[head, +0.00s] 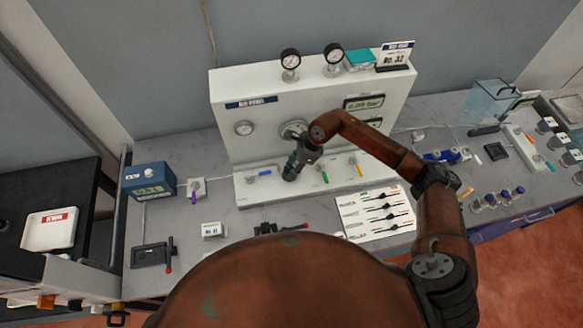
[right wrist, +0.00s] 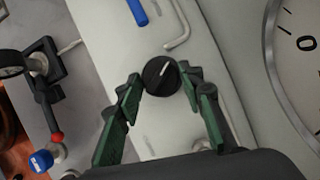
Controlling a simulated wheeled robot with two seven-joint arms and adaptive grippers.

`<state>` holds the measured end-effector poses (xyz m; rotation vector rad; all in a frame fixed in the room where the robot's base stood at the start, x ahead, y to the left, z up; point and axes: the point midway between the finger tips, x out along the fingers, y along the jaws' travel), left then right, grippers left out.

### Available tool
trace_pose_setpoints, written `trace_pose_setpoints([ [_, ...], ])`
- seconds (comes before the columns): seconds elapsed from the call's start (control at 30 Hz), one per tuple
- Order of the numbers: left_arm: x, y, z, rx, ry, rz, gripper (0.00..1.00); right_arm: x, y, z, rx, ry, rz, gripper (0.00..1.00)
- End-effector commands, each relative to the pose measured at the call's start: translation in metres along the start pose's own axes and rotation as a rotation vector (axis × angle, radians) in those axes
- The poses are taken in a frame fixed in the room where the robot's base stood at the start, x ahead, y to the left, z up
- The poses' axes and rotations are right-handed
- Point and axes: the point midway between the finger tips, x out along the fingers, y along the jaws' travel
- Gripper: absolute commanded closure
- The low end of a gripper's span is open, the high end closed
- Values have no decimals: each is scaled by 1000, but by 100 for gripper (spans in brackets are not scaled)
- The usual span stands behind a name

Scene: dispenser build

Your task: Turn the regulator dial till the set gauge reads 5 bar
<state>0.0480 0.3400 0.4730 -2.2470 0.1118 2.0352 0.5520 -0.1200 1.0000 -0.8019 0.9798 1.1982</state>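The regulator dial (right wrist: 160,75) is a round black knob with a white pointer line on the white panel. In the right wrist view the green-padded fingers of my right gripper (right wrist: 161,76) stand on either side of it, with slim gaps seeming to show. In the head view my right gripper (head: 291,170) is at the panel front and hides the dial. A large gauge (right wrist: 300,75) with a "0" mark is cut off at the right wrist view's edge; its needle is not visible. A panel display (head: 364,103) seems to read 0.00 bar. My left gripper is not in view.
Blue (head: 260,174), green (head: 324,174) and yellow (head: 356,169) handles flank the gripper. A black clamp (head: 275,229) stands in front.

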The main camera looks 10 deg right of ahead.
Motion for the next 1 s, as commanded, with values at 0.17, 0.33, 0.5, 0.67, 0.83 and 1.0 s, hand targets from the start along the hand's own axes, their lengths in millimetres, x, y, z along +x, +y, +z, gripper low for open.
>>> trace_pose_setpoints([
  [0.17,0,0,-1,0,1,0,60,0,0,0,0,0,0,79],
  [0.33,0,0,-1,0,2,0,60,0,0,0,0,0,0,90],
  [0.5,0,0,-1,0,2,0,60,0,0,0,5,0,-2,92],
  [0.67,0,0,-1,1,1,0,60,0,0,0,36,-1,-15,92],
  [0.83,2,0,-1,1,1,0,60,0,1,0,114,-1,-48,92],
  [1.0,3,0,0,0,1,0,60,0,3,1,239,-2,-100,92],
])
